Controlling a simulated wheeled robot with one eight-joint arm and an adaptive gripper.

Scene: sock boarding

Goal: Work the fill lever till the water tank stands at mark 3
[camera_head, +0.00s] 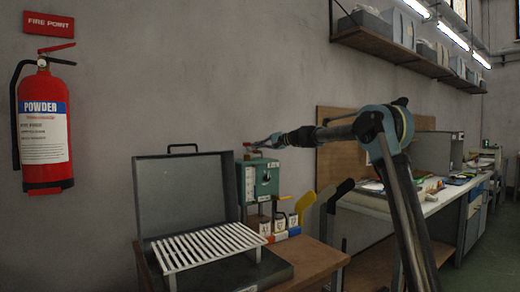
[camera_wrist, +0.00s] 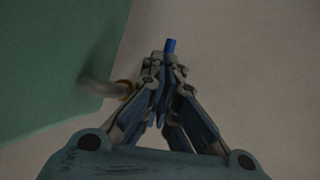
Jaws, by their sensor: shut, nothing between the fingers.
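The green tank unit (camera_head: 266,176) stands on the table behind the open grey case, with a pale gauge strip (camera_head: 249,184) on its front. Its marks and water level are too small to read. A red part (camera_head: 252,145), perhaps the fill lever's end, shows at its top. My gripper (camera_head: 274,140) is just above the unit's top, beside the red part; I cannot tell whether they touch. The unit's green side (camera_wrist: 55,60) fills the left, and a pale curved pipe (camera_wrist: 100,87) reaches close to the fingers.
The open grey case (camera_head: 185,195) holds a white slatted rack (camera_head: 208,246) left of the unit. Small labelled blocks (camera_head: 280,224) and yellow and black upright boards (camera_head: 305,203) stand in front and right. A fire extinguisher (camera_head: 43,125) hangs on the left wall.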

